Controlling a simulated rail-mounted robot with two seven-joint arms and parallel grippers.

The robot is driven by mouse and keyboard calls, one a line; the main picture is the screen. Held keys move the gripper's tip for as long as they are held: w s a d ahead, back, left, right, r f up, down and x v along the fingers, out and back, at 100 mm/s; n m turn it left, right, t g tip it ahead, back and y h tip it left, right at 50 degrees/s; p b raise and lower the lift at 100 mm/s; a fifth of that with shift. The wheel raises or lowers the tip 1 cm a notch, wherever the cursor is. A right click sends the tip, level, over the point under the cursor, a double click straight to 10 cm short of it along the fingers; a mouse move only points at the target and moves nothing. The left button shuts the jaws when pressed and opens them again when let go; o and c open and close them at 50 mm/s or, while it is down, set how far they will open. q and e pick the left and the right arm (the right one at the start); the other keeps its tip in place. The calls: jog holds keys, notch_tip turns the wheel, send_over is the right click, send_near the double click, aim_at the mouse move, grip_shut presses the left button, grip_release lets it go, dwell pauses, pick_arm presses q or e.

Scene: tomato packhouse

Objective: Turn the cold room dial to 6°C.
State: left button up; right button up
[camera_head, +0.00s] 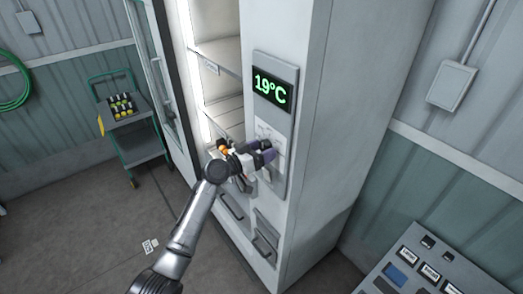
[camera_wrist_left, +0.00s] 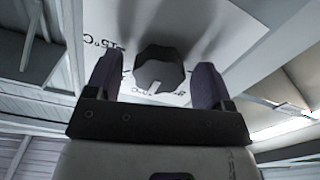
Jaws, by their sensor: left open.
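The cold room (camera_head: 318,130) is a tall pale cabinet with an open front. Its display (camera_head: 273,91) reads 19°C in green. The dial is hidden behind my left gripper (camera_head: 267,151) in the head view, at the panel (camera_head: 268,128) below the display. In the left wrist view the dial (camera_wrist_left: 158,68) is a dark faceted knob with a pale pointer mark, on a white plate with partly covered lettering. My left gripper's dark purple fingers stand open, one on each side of the dial, with visible gaps. My right gripper is not in view.
Drawer handles (camera_head: 265,247) are low on the cabinet front. A green-framed trolley (camera_head: 134,152) with a tray of small items stands at the left. A grey console (camera_head: 420,274) with labelled buttons is at the lower right. The floor (camera_head: 85,225) at left is mostly clear.

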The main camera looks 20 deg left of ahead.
pick_arm(q)
jog(key=c, duration=0.9)
